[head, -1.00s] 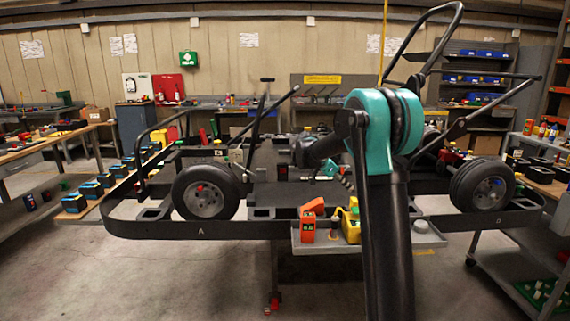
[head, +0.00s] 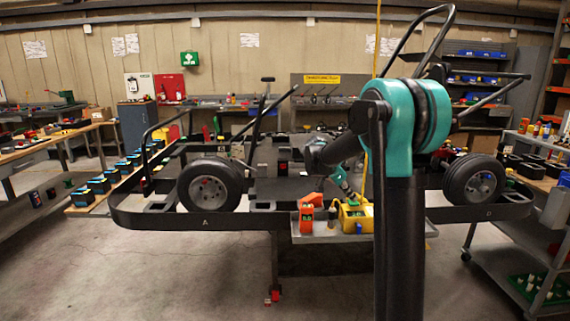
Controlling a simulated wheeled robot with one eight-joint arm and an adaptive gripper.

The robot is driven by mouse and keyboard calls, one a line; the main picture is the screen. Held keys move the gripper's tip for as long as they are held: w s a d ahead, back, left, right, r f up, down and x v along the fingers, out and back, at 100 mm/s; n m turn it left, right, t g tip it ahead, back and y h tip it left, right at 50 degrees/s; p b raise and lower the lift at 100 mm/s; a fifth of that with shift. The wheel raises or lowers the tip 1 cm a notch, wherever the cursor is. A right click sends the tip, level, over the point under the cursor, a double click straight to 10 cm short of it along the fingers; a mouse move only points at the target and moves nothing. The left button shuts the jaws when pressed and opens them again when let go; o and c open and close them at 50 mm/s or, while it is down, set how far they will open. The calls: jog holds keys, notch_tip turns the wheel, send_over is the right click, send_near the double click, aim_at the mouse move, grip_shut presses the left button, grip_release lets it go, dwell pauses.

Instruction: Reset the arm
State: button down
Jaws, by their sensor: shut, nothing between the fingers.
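My arm rises at the right of centre, with a teal and black elbow joint (head: 405,125). Its forearm reaches away and to the left, then bends down at a small teal wrist. My gripper (head: 353,196) is small and dark at the end, just above or behind a yellow bin (head: 352,224) on a grey tray at the front of the kart. It looks shut and empty. The exact gap between its fingertips and the bin cannot be told from here.
The black kart frame (head: 165,221) with wheels (head: 208,186) spans the middle on a stand. A bench (head: 50,145) stands left, a shelf cart (head: 520,240) right. The front floor is clear.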

jog(key=s+a+f+n+y, duration=0.1)
jog(key=s+f+n, duration=0.3)
jog(key=s, duration=0.7)
jog(key=s+a+f+n+t+y, duration=0.1)
jog(key=s+f+n+y, duration=0.3)
jog(key=s, duration=0.7)
jog(key=s+a+f+n+t+y, duration=0.1)
jog(key=s+f+n, duration=0.4)
jog(key=s, duration=0.6)
notch_tip(320, 180, down, 3)
jog(key=shift+s+a+r+y, duration=0.2)
jog(key=shift+s+a+y, duration=0.1)
jog(key=shift+a+y, duration=0.75)
